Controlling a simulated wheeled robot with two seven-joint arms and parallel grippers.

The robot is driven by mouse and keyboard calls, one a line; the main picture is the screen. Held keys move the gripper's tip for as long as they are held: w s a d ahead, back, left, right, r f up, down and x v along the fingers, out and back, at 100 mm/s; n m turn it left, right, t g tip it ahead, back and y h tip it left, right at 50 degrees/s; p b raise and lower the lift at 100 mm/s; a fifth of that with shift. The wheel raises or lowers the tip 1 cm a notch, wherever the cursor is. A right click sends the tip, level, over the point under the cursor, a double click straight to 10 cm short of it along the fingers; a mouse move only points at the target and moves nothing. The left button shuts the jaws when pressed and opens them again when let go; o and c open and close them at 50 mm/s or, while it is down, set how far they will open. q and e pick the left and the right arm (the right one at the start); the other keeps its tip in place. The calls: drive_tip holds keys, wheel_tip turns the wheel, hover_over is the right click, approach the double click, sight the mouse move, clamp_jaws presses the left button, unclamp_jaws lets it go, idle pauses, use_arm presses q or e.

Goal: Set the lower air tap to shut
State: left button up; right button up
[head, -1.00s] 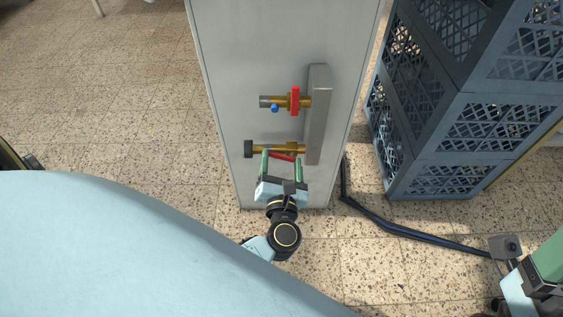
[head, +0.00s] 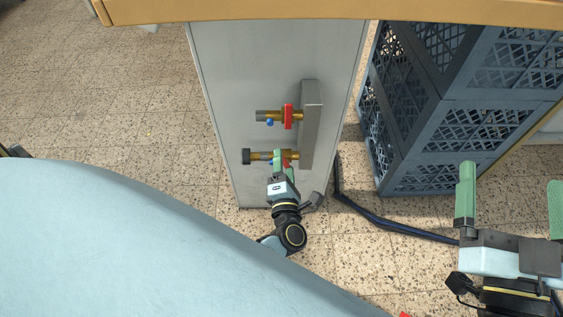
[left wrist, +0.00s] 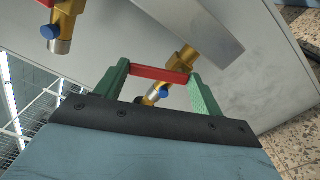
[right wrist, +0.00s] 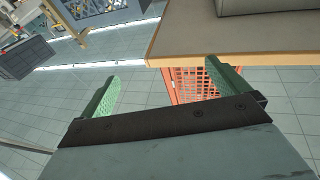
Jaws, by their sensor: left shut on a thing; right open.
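The lower air tap (head: 262,156) is a brass fitting with a black end on the grey cabinet panel. Its red lever (left wrist: 160,75) spans between the green fingers of my left gripper (head: 282,162) in the left wrist view. That gripper is shut on the lever, its fingers seen nearly edge-on in the head view and hiding most of it. The lever lies crosswise to the brass body, though its exact angle is hard to tell. The upper tap (head: 268,115) has its red lever (head: 288,117) across its pipe. My right gripper (head: 512,200) is open and empty, away from the taps.
A grey bar (head: 311,125) runs down beside both taps. Blue-grey crates (head: 420,150) are stacked to the right. A dark hose (head: 375,218) lies on the tiled floor. A wooden bench edge (head: 330,11) crosses the top of the head view.

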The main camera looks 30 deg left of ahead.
use_arm(q)
drive_tip(key=m, duration=0.1)
drive_tip(key=m+p, duration=0.1)
drive_tip(key=m, duration=0.1)
drive_tip(key=shift+w+d, duration=0.25)
drive_tip(key=shift+d, duration=0.15)
drive_tip(key=shift+d+m+p, duration=0.1)
drive_tip(key=shift+m+p, duration=0.25)
drive_tip(key=shift+m, duration=0.45)
use_arm(e)
wheel_tip(320, 180, down, 9)
drive_tip(key=d+g+h, duration=0.1)
drive_tip(key=g+h, duration=0.1)
drive_tip(key=g, duration=0.3)
drive_tip(key=shift+s+d+r+g, duration=0.15)
drive_tip(key=shift+d+r+g, duration=0.05)
drive_tip(key=shift+d+g, duration=0.15)
use_arm(q)
drive_tip(key=o, duration=1)
